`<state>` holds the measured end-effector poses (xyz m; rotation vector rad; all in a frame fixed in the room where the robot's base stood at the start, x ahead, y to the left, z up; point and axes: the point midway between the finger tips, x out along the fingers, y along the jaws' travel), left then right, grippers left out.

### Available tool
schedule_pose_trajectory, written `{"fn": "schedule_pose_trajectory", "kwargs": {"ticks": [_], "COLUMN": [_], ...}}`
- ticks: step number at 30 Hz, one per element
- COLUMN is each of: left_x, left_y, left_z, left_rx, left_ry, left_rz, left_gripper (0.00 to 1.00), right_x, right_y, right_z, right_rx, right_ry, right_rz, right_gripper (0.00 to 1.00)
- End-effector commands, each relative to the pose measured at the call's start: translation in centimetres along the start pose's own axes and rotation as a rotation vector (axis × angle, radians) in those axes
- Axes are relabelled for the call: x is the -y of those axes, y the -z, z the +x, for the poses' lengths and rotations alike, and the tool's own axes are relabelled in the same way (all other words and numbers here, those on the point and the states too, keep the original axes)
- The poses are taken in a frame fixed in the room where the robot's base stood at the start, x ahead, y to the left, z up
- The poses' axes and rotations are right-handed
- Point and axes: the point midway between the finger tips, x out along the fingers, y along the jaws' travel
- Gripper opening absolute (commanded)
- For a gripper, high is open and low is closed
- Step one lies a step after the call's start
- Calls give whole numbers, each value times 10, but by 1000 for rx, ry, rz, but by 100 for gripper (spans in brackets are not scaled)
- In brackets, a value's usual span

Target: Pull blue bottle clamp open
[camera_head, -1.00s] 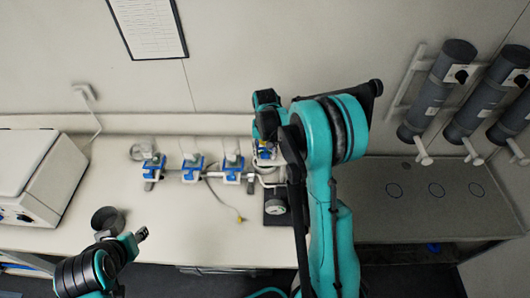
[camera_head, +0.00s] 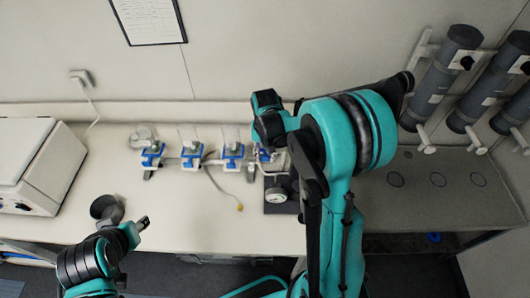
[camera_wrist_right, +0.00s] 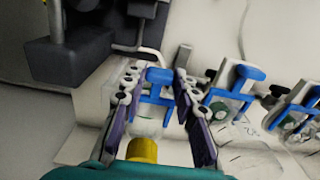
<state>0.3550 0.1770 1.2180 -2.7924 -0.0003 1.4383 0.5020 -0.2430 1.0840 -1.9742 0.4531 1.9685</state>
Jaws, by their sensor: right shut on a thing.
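A row of blue bottle clamps stands on the white bench in the head view, with the left one (camera_head: 152,155), the middle one (camera_head: 192,155) and another (camera_head: 233,152) in plain sight. A further blue clamp (camera_head: 264,155) at the right end is partly hidden under my right wrist. In the right wrist view my right gripper (camera_wrist_right: 160,82) is shut on this blue clamp (camera_wrist_right: 158,76), its fingers on either side. A clear bottle with a yellow part (camera_wrist_right: 142,150) lies between the fingers. My left gripper (camera_head: 140,225) is away from the clamps at the front left; its jaw state is unclear.
A round gauge (camera_head: 276,195) on a dark base stands just in front of the right clamp. A cable with a yellow end (camera_head: 239,207) lies on the bench. A white machine (camera_head: 35,165) is at left. Grey cylinders (camera_head: 440,78) hang on the right wall. The bench front is mostly clear.

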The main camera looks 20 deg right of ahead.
Motion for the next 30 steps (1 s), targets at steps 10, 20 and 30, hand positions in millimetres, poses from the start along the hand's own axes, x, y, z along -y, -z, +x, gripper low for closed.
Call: {"fn": "schedule_pose_trajectory", "kwargs": {"ticks": [10, 20, 30], "left_x": [0, 0, 0], "left_y": [0, 0, 0], "left_z": [0, 0, 0], "left_rx": [0, 0, 0], "left_ry": [0, 0, 0], "left_rz": [0, 0, 0], "left_gripper": [40, 40, 40], "right_x": [0, 0, 0], "right_y": [-2, -2, -3], "right_z": [1, -30, -100], "right_rx": [6, 5, 6], "right_ry": [0, 0, 0], "right_rz": [-1, -1, -1], "right_gripper": [50, 50, 50]}}
